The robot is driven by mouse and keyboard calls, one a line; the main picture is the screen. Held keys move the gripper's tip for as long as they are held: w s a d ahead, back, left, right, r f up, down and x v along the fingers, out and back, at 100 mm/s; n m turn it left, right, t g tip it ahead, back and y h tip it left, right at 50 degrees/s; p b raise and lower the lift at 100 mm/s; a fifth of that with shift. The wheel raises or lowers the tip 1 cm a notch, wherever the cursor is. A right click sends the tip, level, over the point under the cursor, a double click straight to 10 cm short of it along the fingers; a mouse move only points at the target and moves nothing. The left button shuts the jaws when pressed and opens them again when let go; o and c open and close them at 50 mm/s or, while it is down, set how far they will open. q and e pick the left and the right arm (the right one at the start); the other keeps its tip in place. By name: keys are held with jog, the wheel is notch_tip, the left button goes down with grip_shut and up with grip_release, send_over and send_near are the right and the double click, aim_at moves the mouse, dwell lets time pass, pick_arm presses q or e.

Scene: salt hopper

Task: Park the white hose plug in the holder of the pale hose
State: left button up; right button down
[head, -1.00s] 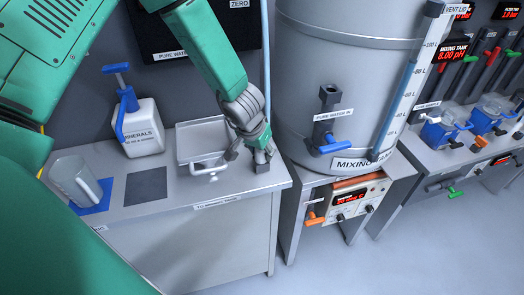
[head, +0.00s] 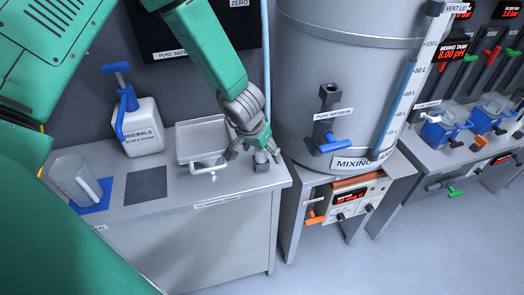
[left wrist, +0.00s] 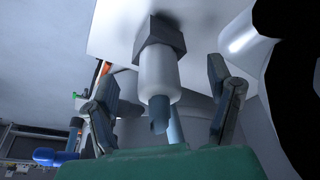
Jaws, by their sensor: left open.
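The white hose plug (head: 261,156) stands upright in the small dark square holder (head: 262,166) at the right end of the grey bench. In the left wrist view the white plug (left wrist: 157,75) meets the dark holder block (left wrist: 159,40) with no gap showing. The pale hose (head: 266,75) comes down from above behind my gripper; a piece of it (left wrist: 174,128) shows beyond the plug's grey end. My left gripper (head: 254,154) is open, with one finger on each side of the plug, apart from it in the left wrist view. My right gripper is not in view.
A shallow tray (head: 203,140) with a white handle lies just left of the holder. A minerals jug (head: 142,130) and a grey mug (head: 75,180) stand farther left. The large mixing tank (head: 345,80) with a blue-handled valve (head: 332,146) is close on the right.

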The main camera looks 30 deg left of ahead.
pick_arm(q)
jog(key=shift+p+v, duration=1.8)
jog(key=shift+v, duration=1.2)
jog(key=shift+r, duration=0.4)
jog(key=v, duration=1.1)
jog(key=shift+s, duration=0.1)
jog(key=shift+a, duration=0.1)
